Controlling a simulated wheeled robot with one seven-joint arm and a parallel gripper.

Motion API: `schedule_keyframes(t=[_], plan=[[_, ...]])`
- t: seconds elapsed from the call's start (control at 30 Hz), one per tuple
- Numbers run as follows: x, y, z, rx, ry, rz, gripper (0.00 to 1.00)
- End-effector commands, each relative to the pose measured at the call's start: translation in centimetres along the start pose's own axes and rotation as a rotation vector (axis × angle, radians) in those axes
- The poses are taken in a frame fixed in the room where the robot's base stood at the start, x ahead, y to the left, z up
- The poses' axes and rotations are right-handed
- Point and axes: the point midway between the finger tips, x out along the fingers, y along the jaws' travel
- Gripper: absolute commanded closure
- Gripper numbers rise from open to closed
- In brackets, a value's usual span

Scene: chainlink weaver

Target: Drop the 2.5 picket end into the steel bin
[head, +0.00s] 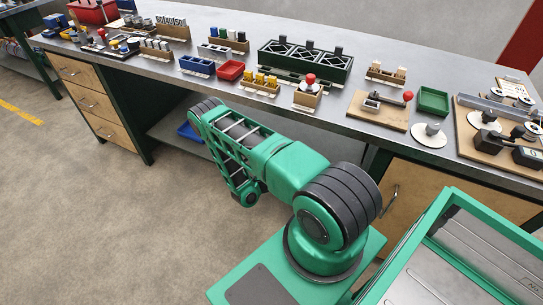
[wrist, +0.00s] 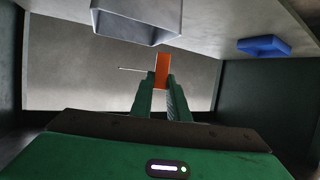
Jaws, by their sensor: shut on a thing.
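My gripper (wrist: 161,84) shows in the wrist view with its two green fingers shut on an orange piece (wrist: 162,68), which stands up between the tips. A thin pale rod (wrist: 132,69) sticks out to the left at the orange piece; this appears to be the picket end, but I cannot read any 2.5 mark. A grey metal box (wrist: 137,22), apparently the steel bin, is beyond the fingertips at the top of the wrist view. The piece is apart from the box in the picture. In the head view my gripper is hidden.
A blue tray (wrist: 264,46) lies right of the grey box, and shows on the lower shelf in the head view (head: 190,132). Dark side panels (wrist: 265,105) flank the space under the bench. The benchtop (head: 200,83) above carries several racks and trays. Wooden drawers (head: 100,103) stand left.

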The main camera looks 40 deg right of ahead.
Motion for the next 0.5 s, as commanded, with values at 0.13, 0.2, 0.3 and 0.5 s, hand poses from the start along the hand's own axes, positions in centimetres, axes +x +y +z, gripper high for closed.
schedule_keyframes(t=[0.13,0.2,0.3,0.5], plan=[[1.9,0.9,0.2,0.008,0.002,0.007,1.00],[3.1,1.3,0.4,0.007,0.005,0.008,1.00],[5.0,1.9,0.8,0.006,0.005,0.006,1.00],[7.0,2.4,1.3,0.002,0.003,0.004,1.00]])
